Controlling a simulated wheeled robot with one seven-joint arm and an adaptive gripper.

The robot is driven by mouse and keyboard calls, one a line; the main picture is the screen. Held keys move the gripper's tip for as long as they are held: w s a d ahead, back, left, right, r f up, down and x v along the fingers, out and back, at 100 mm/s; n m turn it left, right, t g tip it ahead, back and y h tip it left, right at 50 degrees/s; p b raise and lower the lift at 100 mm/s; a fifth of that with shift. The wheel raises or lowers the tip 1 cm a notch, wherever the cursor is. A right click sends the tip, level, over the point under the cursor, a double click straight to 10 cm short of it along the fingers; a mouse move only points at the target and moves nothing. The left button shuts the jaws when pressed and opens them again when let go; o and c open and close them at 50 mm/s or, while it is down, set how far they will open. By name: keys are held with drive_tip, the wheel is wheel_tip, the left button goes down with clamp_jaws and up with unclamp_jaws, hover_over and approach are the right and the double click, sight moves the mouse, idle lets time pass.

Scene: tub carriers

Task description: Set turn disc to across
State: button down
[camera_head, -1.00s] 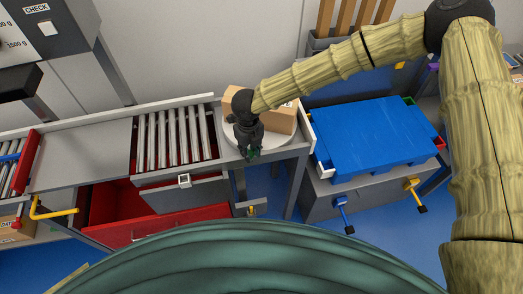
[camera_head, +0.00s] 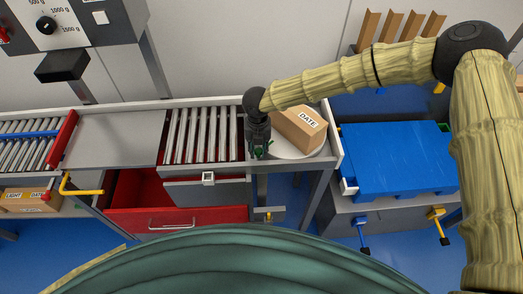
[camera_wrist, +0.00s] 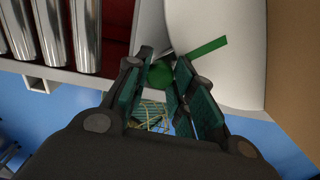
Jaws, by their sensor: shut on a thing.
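The turn disc (camera_head: 310,155) is a pale round plate at the right end of the conveyor bench. A brown carton (camera_head: 296,128) labelled DATE rests on it. My gripper (camera_head: 261,152) is at the disc's left front edge. The wrist view shows its fingers (camera_wrist: 160,62) closed around a round green knob (camera_wrist: 160,75) at the rim of the disc (camera_wrist: 214,75). A flat green strip (camera_wrist: 207,47) lies on the disc beside the knob. The fingers partly hide the knob.
A roller section (camera_head: 203,135) adjoins the disc on the left. A red drawer (camera_head: 160,218) stands open below it. A blue-topped unit (camera_head: 395,160) with blue and yellow handles stands to the right. A wall is behind the bench.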

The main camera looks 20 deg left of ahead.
drive_tip(key=shift+a+m, duration=0.3)
drive_tip(key=shift+a, duration=0.05)
idle(0.3)
drive_tip(key=c, duration=1.2)
unclamp_jaws()
drive_tip(key=shift+w, duration=0.1)
wheel_tip(320, 180, up, 12)
